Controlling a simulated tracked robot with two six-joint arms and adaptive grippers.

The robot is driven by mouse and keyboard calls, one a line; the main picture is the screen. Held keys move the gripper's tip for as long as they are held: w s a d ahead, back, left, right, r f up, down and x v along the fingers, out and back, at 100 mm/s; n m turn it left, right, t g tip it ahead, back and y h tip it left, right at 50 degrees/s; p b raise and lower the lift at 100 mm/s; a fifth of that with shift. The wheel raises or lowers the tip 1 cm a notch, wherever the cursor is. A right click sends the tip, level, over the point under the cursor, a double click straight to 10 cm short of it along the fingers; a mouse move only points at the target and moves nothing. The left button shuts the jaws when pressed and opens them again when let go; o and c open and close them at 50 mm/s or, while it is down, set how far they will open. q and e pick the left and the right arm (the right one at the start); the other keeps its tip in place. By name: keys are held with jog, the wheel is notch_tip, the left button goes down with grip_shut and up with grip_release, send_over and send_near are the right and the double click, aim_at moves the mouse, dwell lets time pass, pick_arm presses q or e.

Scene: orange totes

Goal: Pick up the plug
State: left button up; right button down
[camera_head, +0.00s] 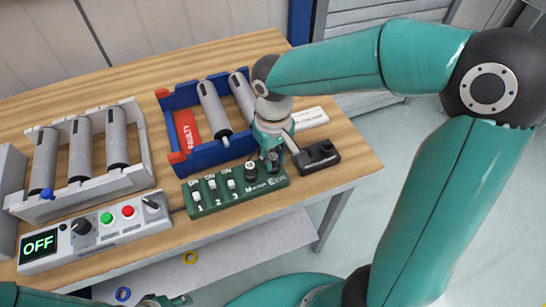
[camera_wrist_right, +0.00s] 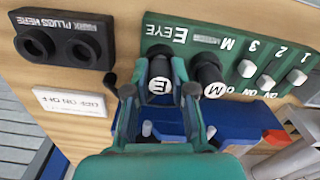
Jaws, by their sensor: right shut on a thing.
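The black plug (camera_wrist_right: 160,68) with a white E on its end stands at the Eye end of the green switch panel (camera_head: 212,196). My right gripper (camera_head: 272,158) is over that end of the panel. In the right wrist view the fingers of the right gripper (camera_wrist_right: 160,92) are on both sides of the E plug and shut on it. I cannot tell whether the plug is still seated. A second plug (camera_head: 250,171), marked M, stands beside it on the panel. Of my left arm, only a teal piece (camera_head: 168,300) shows at the bottom edge; its fingers are unclear.
A black two-hole "plugs here" block (camera_head: 320,157) sits right of the panel. Behind are a blue rack (camera_head: 205,155) with grey cylinders, a red "faulty" label and a white card (camera_head: 311,117). A white rack (camera_head: 140,150) and control box (camera_head: 100,235) reading OFF stand left.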

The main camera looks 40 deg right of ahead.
aim_at(274, 156)
notch_tip(274, 156, up, 20)
jog(key=p, duration=0.1)
jog(key=shift+f+p, duration=0.15)
jog(key=shift+p, duration=0.15)
dwell(0.4)
